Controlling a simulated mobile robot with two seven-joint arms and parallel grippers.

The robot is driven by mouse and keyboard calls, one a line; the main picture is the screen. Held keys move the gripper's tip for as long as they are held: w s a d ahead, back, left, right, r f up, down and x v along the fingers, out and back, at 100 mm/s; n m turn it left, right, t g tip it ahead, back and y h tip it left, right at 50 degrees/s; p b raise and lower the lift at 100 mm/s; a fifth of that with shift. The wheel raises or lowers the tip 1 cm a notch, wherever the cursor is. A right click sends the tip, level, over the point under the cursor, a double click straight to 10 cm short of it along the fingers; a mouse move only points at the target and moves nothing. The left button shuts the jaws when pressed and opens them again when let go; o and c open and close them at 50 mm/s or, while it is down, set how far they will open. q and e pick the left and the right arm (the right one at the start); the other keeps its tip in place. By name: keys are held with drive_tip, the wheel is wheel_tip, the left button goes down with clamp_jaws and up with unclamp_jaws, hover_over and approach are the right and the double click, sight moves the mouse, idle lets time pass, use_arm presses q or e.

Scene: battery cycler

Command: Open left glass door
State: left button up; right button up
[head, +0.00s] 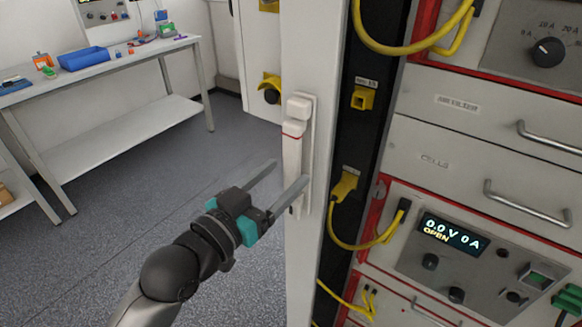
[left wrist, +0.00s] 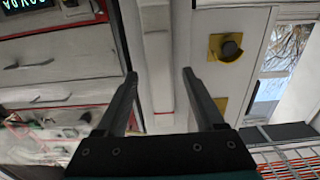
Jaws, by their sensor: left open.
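The white upright door frame (head: 318,45) stands at the cabinet's left side in the head view. A light grey lever handle (head: 294,150) with a thin red line is mounted upright on it. My left gripper (head: 292,170) is open at the handle, one finger on each side of the handle's lower part in the picture. In the left wrist view, the handle (left wrist: 157,55) shows between the open fingertips of my left gripper (left wrist: 159,73), with gaps on both sides. I cannot tell how deep the fingers reach around it. My right gripper is not in view.
Right of the frame is the cycler rack with a lit display (head: 452,236), drawer pulls (head: 527,204) and looping yellow cables (head: 365,243). A white workbench (head: 110,64) with a blue tray (head: 86,57) stands at the far left. The grey floor (head: 150,160) between is clear.

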sight(290, 170)
use_arm(q)
drive_tip(key=shift+x, duration=1.55)
clamp_jaws()
